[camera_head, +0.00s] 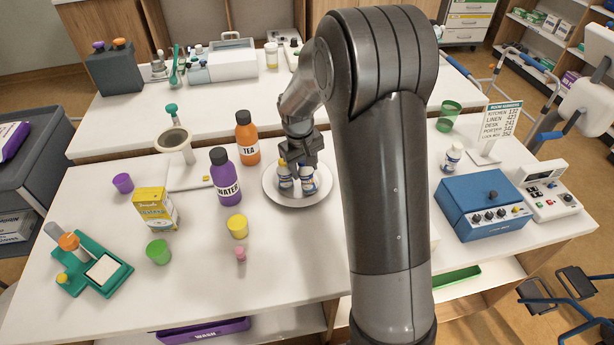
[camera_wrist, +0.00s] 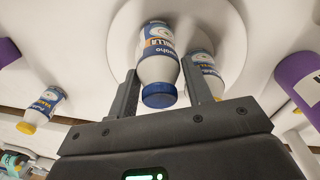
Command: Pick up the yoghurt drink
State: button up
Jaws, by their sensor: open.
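Two small white bottles with blue labels stand side by side on a round white plate (camera_head: 297,203). One has a blue cap (camera_wrist: 159,98); the bottle beside it (camera_wrist: 204,68) shows a hint of yellow at its cap and is partly hidden by a finger. I cannot read which is the yoghurt drink. My gripper (camera_head: 301,162) is over the plate, pointing down. In the wrist view its open fingers (camera_wrist: 158,72) stand on either side of the blue-capped bottle, the right finger between the two bottles. Whether the fingers touch either bottle is unclear.
A purple water bottle (camera_head: 225,178) and an orange tea bottle (camera_head: 246,140) stand just left of the plate. Another white bottle (camera_head: 452,157) stands right, near a blue device (camera_head: 484,210). The front middle table is fairly clear.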

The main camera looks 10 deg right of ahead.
jog(key=shift+f, duration=0.4)
jog(key=shift+c, duration=0.4)
jog(key=c, duration=0.7)
jog(key=shift+r, duration=0.1)
